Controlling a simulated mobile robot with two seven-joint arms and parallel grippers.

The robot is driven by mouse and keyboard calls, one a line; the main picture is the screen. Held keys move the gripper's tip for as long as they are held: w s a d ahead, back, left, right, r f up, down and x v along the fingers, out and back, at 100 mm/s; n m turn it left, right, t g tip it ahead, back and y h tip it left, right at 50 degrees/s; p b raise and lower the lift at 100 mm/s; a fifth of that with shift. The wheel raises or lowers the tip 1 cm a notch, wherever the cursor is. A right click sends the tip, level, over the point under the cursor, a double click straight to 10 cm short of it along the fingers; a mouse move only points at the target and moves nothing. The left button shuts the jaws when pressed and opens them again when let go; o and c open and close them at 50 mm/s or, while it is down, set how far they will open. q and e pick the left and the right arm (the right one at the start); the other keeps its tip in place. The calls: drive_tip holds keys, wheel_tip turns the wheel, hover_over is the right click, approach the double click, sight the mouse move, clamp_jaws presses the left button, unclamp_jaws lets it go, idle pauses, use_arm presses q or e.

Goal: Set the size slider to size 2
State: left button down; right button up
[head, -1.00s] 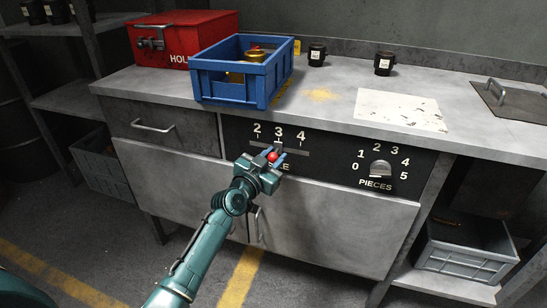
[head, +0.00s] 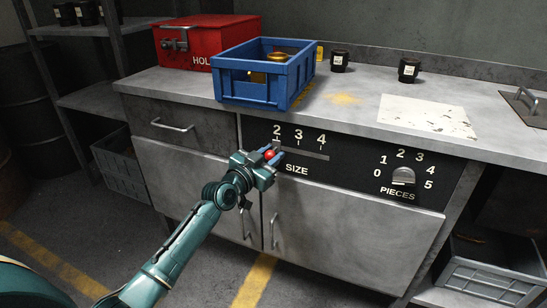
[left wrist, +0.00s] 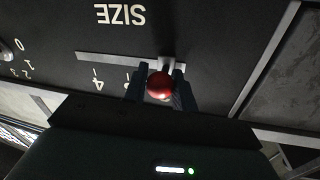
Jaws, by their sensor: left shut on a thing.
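The size slider's red knob (head: 269,154) is between the fingertips of my left gripper (head: 268,155), below the 2 mark at the left end of its slot (head: 308,153). The left gripper is shut on the knob. In the left wrist view, which is upside down, the red knob (left wrist: 159,85) sits between the two fingers, with its metal stem near the slot's right end. The SIZE panel (head: 340,165) has the numbers 2, 3 and 4 above the slot. The gripper hides part of the slider, and the 2 is not readable in the wrist view. My right gripper is not in view.
The PIECES dial (head: 403,176) is right of the slider. Below are cabinet doors (head: 340,220) with handles; a drawer (head: 182,130) is to the left. A blue crate (head: 255,98) and a red box (head: 170,50) stand on the counter above. The floor in front looks clear.

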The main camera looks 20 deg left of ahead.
use_arm(q)
drive_tip(key=c, duration=1.1)
unclamp_jaws()
drive_tip(key=shift+a, duration=0.3)
drive_tip(key=shift+c, duration=0.2)
drive_tip(key=p+v, duration=0.2)
drive_tip(key=v, duration=1.1)
drive_tip(key=shift+p, duration=0.4)
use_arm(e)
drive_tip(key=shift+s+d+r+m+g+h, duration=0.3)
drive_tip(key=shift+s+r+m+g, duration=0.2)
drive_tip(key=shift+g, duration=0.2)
use_arm(q)
drive_tip(key=shift+s+d, duration=0.1)
